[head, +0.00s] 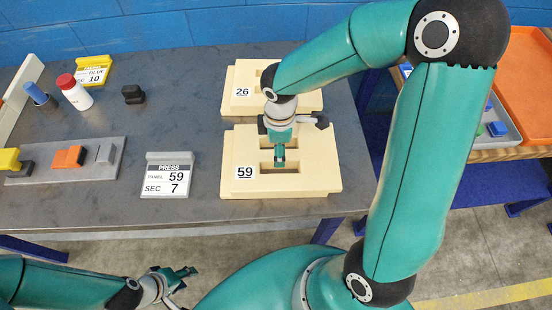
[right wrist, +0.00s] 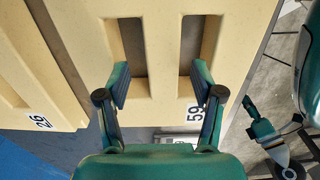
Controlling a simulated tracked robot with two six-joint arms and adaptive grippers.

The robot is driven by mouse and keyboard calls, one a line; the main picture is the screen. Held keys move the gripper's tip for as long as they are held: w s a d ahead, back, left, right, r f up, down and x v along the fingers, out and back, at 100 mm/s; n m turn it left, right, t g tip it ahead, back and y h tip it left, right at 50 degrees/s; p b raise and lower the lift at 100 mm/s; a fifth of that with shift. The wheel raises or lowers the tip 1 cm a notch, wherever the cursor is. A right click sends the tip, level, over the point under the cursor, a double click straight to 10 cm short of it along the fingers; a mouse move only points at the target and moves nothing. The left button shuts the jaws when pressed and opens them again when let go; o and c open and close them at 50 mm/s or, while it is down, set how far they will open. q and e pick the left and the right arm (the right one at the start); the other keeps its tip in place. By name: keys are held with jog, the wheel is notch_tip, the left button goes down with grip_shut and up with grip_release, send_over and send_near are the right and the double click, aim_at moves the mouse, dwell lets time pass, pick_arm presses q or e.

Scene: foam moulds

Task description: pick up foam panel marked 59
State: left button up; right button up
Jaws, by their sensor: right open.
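The cream foam panel marked 59 (head: 315,180) lies on the dark table, its number label at front left. It has two slots with a bar between them. In the right wrist view the panel (right wrist: 163,105) fills the middle. My right gripper (right wrist: 162,85) is open, one finger at each slot, with the bar between them. Whether the fingertips are inside the slots or just above, I cannot tell. In the head view my right gripper (head: 279,156) partly hides the panel. My left gripper (head: 183,281) is open and empty, off the table's front edge.
A panel marked 26 (head: 242,106) lies just behind. A press sign (head: 168,176) stands left of panel 59. Further left are a grey fixture (head: 85,170) with coloured blocks, a red-capped bottle (head: 75,93) and a yellow sign (head: 94,70). An orange tray (head: 525,75) is at right.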

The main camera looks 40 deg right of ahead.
notch_tip(320, 180, down, 5)
jog(key=shift+r, duration=0.1)
grip_shut()
dwell(0.4)
